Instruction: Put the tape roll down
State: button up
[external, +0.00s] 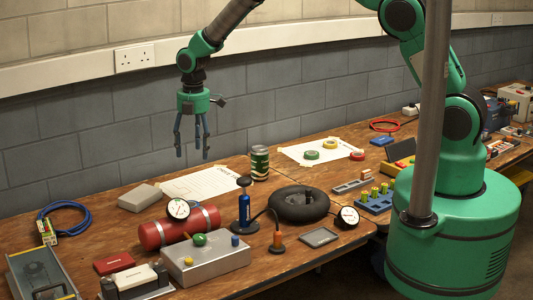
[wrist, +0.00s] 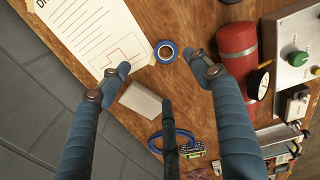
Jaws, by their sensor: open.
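A blue tape roll (wrist: 166,52) lies flat on the wooden bench in the wrist view, beside a corner of the printed paper sheet (wrist: 90,32). In the external view I cannot make it out; the gauge on the red cylinder may hide it. Green (external: 311,155), yellow (external: 330,144) and red (external: 357,156) tape rolls lie on or at the edge of a white sheet farther back. My gripper (external: 192,152) is open and empty, raised above the bench with its fingers pointing down. In the wrist view the blue roll shows between its spread fingers (wrist: 167,72), apart from them.
A grey block (external: 139,196), a red cylinder (external: 165,232) with a gauge and a metal control box (external: 212,262) stand near the blue roll. A can (external: 259,162), a blue pump (external: 244,210) and a black tyre (external: 298,204) stand to the right. The wall runs behind the bench.

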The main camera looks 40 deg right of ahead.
jog(key=s+d+r+m+t, duration=0.1)
jog(key=s+d+r+m, duration=0.25)
jog(key=d+r, duration=0.45)
jog(key=s+d+r+m+t, duration=0.1)
jog(key=s+d+r+m, duration=0.3)
jog(key=r, duration=0.8)
jog(key=s+d+r+m, duration=0.2)
jog(key=s+d+r, duration=0.45)
jog(key=r, duration=0.35)
jog(key=s+d+r+m+t, duration=0.1)
jog(key=s+d+m, duration=0.3)
jog(key=s, duration=0.5)
jog(key=s+d+r+m+t, duration=0.1)
jog(key=s+d+r+m, duration=0.2)
jog(key=s, duration=0.6)
jog(key=s+d+r+m+t, duration=0.1)
jog(key=s+d+r+m, duration=0.2)
jog(key=s+d, duration=0.4)
jog(key=s+m, duration=0.1)
jog(key=s, duration=0.2)
jog(key=shift+r+m, duration=0.15)
jog(key=shift+m, duration=0.2)
jog(key=shift+f+b, duration=0.85)
